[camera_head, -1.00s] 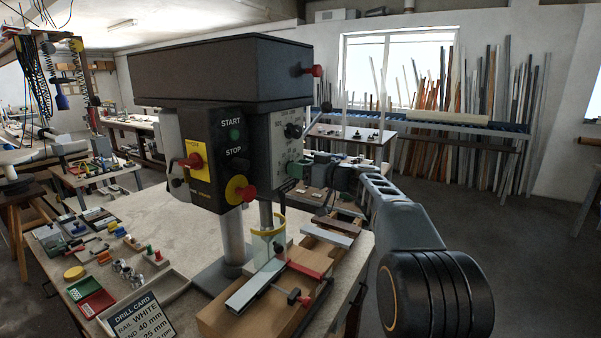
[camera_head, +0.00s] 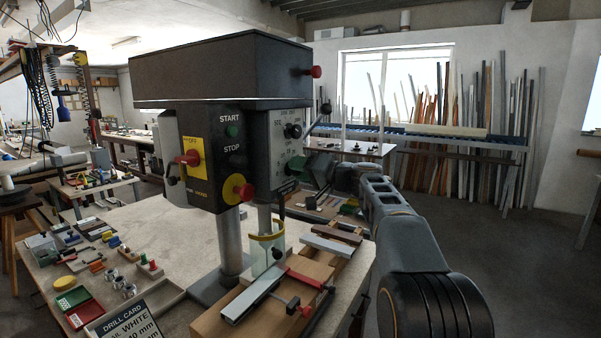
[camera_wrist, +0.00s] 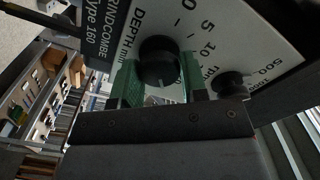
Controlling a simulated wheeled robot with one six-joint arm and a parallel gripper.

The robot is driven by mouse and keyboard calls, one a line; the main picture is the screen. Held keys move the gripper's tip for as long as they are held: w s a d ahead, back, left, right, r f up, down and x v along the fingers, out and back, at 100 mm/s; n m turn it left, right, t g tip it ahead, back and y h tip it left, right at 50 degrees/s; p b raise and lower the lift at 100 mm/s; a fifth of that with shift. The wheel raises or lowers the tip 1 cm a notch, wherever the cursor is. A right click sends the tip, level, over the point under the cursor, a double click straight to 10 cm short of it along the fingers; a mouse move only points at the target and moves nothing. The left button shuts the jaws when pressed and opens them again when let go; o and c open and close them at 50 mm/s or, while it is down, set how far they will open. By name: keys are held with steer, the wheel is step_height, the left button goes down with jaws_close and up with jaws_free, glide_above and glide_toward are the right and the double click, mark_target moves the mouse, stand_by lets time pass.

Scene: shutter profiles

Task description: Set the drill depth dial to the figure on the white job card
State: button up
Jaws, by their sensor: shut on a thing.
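The drill press (camera_head: 225,125) stands on the bench with its dial panel on the right side. In the wrist view, the panel reads "DEPTH mm", with 0, 5 and 10 showing beside the black depth dial (camera_wrist: 158,60). My gripper (camera_wrist: 158,80) is shut on this dial, one green fingertip on each side. A pale mark shows low on the dial, but I cannot tell which figure it points to. In the head view, my gripper (camera_head: 299,166) is at the panel's lower part.
A second black knob (camera_wrist: 229,84) sits close beside the dial. A black-tipped lever (camera_head: 318,115) sticks out above my gripper. A clear guard (camera_head: 266,250) and a wooden block with a red-handled clamp (camera_head: 305,280) stand below. Open floor lies to the right.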

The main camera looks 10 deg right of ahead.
steer(key=shift+m, duration=0.6)
steer(key=o, duration=0.9)
steer(key=shift+d, duration=0.1)
steer(key=b+v, duration=0.4)
steer(key=v, duration=0.9)
steer(key=shift+s+d, duration=0.2)
steer(key=shift+s, duration=0.1)
